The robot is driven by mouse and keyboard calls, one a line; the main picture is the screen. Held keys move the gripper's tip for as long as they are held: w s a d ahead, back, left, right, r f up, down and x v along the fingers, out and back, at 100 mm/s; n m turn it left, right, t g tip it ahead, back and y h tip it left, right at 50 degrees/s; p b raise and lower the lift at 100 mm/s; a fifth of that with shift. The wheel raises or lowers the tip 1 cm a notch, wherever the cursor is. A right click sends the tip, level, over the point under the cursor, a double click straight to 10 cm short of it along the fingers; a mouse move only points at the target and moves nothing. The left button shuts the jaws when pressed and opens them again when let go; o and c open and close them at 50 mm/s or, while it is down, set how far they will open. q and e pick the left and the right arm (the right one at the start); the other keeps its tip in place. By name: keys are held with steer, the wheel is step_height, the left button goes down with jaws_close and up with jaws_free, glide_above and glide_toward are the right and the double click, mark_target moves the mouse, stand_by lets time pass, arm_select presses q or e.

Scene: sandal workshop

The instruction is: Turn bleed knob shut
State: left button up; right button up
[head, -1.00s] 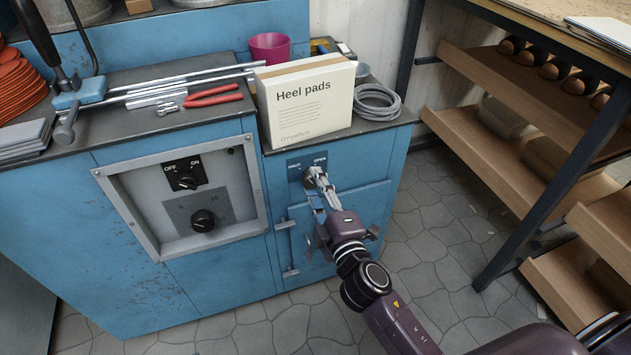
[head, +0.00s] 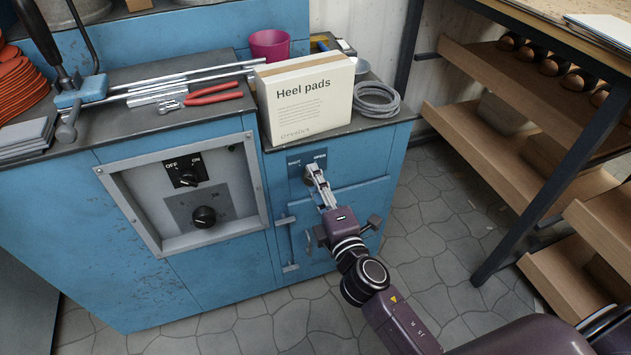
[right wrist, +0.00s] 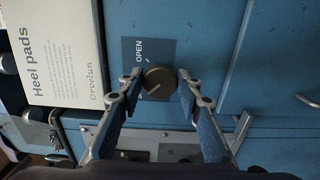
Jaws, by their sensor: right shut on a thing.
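The bleed knob is a round brown knob (right wrist: 160,82) on a dark blue plate (head: 296,171) on the cabinet front. In the head view the plate reads SHUT at left and OPEN at right. My right gripper (head: 312,173) is shut on the knob; the right wrist view shows a fingertip on either side of it. There the knob's pale mark slants to the lower left, off the word OPEN; the word SHUT is not readable in that view. My left gripper is not in view.
A Heel pads box (head: 305,98) and a grey cable coil (head: 376,99) sit on the cabinet top above the knob. A panel with two black knobs (head: 203,217) is to the left. A wooden shelf rack (head: 500,145) stands at right. Tiled floor lies between.

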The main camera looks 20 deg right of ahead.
steer(key=o, duration=1.1)
steer(key=shift+o, duration=0.2)
steer(key=s, duration=1.2)
steer(key=shift+d, duration=0.2)
